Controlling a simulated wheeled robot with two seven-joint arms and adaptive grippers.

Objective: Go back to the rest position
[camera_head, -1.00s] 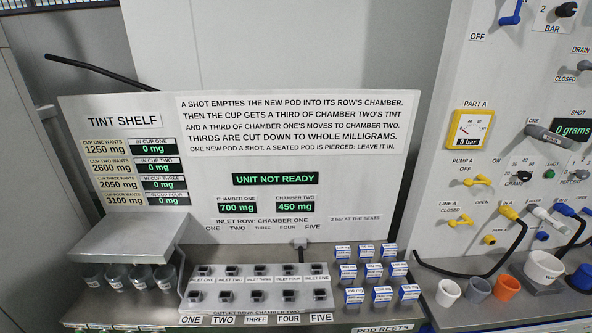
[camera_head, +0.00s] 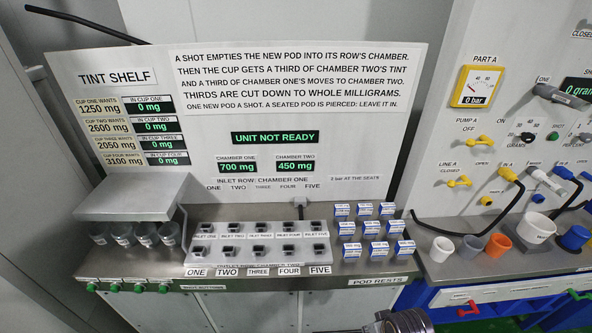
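Neither of my grippers' fingertips shows in the head view. A rounded metallic part at the bottom edge, right of the middle, looks like part of my own arm; no fingers can be made out on it. The tint shelf sign board (camera_head: 300,135) reads UNIT NOT READY, with chamber one at 700 mg and chamber two at 450 mg. All the cup displays read 0 mg. The inlet block (camera_head: 214,257) holds two rows of dark seats. Several small pods (camera_head: 377,249) with blue and white labels stand to its right.
Several grey cups (camera_head: 122,234) stand under the grey shelf (camera_head: 135,198) at left. Green shot buttons (camera_head: 139,288) line the front edge. At right are a gauge (camera_head: 477,87) at 0 bar, yellow valve handles, black hoses, and white and orange cups (camera_head: 498,247).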

